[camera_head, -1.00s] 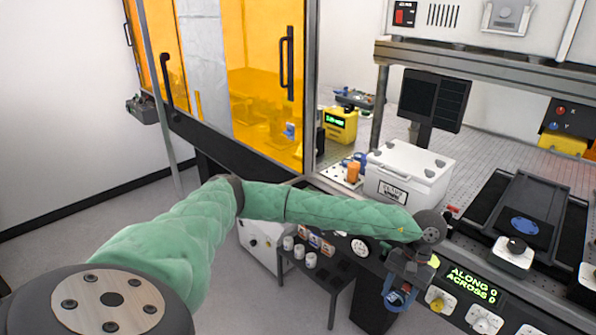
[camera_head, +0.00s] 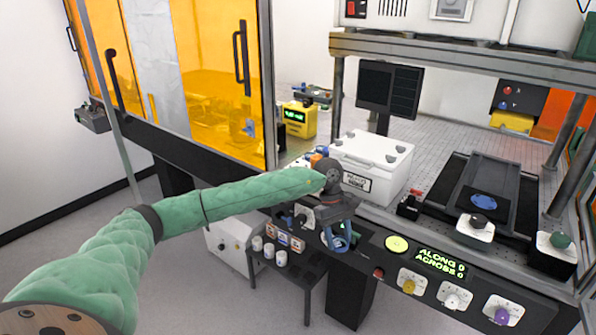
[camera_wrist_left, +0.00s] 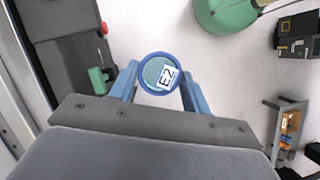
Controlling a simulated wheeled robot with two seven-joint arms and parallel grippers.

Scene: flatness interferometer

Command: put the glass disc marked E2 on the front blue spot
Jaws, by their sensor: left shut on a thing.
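The glass disc marked E2 (camera_wrist_left: 153,68) is a round pale-teal disc with a blue rim and a white E2 label. In the left wrist view it sits between the two blue fingers of my left gripper (camera_head: 341,240), which is shut on it. In the head view the gripper hangs in front of the control panel, with the disc small and partly hidden. One blue spot (camera_head: 485,202) shows on the black stage (camera_head: 508,181), to the right of my gripper and apart from it. My right gripper is not in view.
A white lidded box (camera_head: 372,165) stands behind my left gripper. A control panel with a green display (camera_head: 441,262) and knobs lies right of it. A grey post (camera_head: 334,100) and a shelf (camera_head: 460,58) frame the bench. A low table (camera_head: 285,262) with small pots stands below.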

